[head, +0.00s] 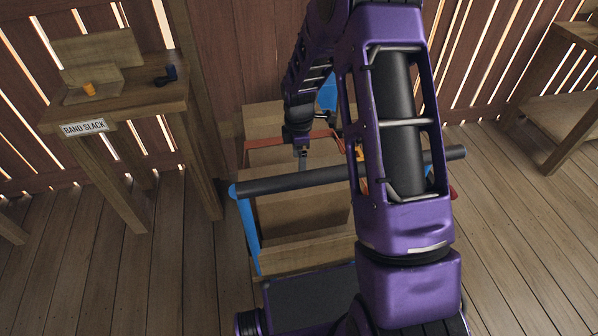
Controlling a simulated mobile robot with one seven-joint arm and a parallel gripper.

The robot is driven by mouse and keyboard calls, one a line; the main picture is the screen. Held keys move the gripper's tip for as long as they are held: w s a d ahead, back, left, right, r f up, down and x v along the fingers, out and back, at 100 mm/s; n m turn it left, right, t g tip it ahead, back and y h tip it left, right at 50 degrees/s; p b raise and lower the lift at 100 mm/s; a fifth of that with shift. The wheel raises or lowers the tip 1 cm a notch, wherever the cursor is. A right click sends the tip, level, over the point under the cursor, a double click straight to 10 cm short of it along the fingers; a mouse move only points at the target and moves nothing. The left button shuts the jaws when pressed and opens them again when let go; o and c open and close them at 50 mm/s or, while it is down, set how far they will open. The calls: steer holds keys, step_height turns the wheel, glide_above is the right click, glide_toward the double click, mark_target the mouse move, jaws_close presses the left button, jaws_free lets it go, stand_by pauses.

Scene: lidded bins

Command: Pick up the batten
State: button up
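No piece in the head view can be named the batten with certainty. My gripper (302,150) points down over a wooden box (300,215), just behind a long dark bar (275,183) as seen here. A grey finger-like part shows below the wrist, and whether the fingers are parted or hold something cannot be told. A flat orange-red strip (277,142) runs across the box close by my gripper. My arm hides the right part of the box and the middle of the dark bar.
A blue upright (247,228) stands at the box's left side, under the dark bar's end. A wooden bench (125,98) at left has a "BAND SLACK" label (84,128), an orange piece (89,88) and a dark blue piece (166,76). Another wooden table (565,110) stands right. Floor between is clear.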

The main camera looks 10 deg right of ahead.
step_height(320, 180, down, 2)
steer(key=shift+f, duration=0.25)
steer(key=shift+r, duration=0.1)
jaws_close()
